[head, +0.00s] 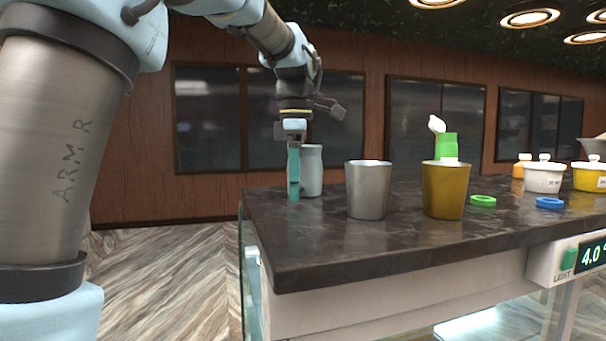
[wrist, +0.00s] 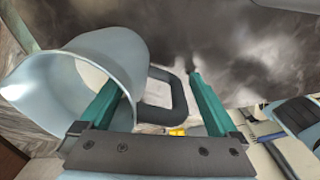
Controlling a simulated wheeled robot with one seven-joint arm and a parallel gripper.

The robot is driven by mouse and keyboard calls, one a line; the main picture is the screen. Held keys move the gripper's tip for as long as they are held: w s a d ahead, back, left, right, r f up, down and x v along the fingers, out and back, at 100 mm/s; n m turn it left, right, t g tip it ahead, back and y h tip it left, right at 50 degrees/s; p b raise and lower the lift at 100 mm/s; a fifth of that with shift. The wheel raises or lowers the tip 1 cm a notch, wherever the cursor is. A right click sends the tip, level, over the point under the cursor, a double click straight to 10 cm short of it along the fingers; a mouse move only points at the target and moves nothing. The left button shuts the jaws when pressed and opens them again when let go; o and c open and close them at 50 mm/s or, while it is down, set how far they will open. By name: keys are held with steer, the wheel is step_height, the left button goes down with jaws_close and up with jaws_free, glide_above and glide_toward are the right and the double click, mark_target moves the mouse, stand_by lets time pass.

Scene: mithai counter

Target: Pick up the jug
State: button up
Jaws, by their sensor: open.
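The jug (head: 312,172) is pale grey and stands upright at the left end of the dark counter. In the wrist view the jug (wrist: 45,85) fills the left side, its wide mouth facing the camera, with a dark loop handle (wrist: 178,100) on its right. My gripper (head: 293,185) is open, pointing down just in front of the jug, and partly covers it in the head view. In the wrist view my gripper (wrist: 155,88) has its teal fingers on either side of the handle. The left finger is close to the jug's wall; I cannot tell whether it touches.
A silver cup (head: 368,190) and a gold cup (head: 445,192) stand right of the jug. A green container (head: 448,147) is behind the gold cup. A green ring (head: 483,201) and a blue ring (head: 550,203) lie farther right, near lidded pots (head: 543,178). The counter's left edge is close.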

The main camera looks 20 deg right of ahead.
steer(key=shift+c, duration=0.2)
jaws_close()
stand_by(0.6)
